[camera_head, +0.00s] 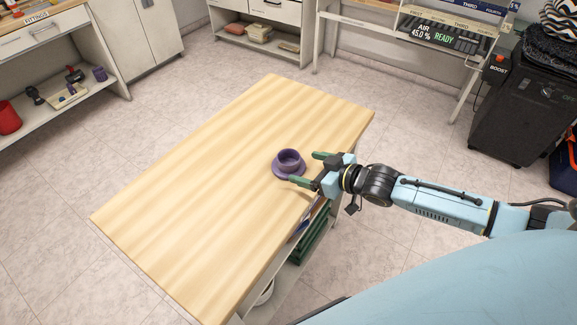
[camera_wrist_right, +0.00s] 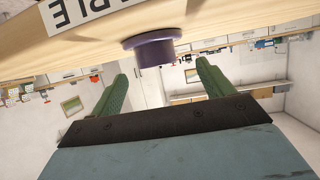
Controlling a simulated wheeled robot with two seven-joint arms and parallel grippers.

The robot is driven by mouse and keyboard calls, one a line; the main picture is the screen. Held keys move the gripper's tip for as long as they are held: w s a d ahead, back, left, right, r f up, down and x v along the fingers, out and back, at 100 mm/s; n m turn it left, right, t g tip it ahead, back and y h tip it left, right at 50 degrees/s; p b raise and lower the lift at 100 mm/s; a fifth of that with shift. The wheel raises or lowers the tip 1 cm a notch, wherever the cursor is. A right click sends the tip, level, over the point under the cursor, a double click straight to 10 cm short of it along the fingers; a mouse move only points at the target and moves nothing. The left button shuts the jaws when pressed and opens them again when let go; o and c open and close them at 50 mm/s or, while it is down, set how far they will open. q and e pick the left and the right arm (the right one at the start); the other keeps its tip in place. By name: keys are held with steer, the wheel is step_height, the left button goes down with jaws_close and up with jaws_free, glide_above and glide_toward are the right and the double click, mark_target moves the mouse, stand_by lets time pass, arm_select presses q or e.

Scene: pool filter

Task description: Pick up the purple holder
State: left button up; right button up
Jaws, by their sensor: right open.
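The purple holder (camera_head: 289,159), a round cup on a wide flat base, stands upright on the wooden table (camera_head: 200,190) near its right edge. My right gripper (camera_head: 303,168) is open just to the right of the holder, its two green fingers pointing towards it. In the right wrist view the holder (camera_wrist_right: 152,51) appears ahead, roughly in line with the gap between the open fingers (camera_wrist_right: 162,70). I see nothing between the fingers, and the holder looks apart from the gripper's palm. My left gripper is not in view.
The rest of the tabletop is bare. Green items (camera_head: 313,240) sit on a shelf below its right edge. A shelf unit with a red container (camera_head: 9,118) and a small purple item (camera_head: 99,74) stands at left.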

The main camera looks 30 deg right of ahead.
mark_target(281, 157)
steer(key=shift+x, duration=0.8)
steer(key=shift+w+a+f, duration=0.25)
steer(key=shift+w, duration=0.35)
steer(key=x, duration=0.1)
steer(key=b+x, duration=0.1)
steer(key=x, duration=0.2)
steer(key=shift+w+d+b, duration=0.2)
steer(key=shift+w+b, duration=0.2)
steer(key=shift+w, duration=0.05)
steer(key=shift+w+a, duration=0.15)
steer(key=shift+w, duration=0.05)
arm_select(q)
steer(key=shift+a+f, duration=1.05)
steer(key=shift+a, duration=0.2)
arm_select(e)
steer(key=shift+c, duration=1.1)
steer(key=c, duration=1)
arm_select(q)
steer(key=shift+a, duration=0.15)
arm_select(e)
steer(key=shift+c, duration=0.2)
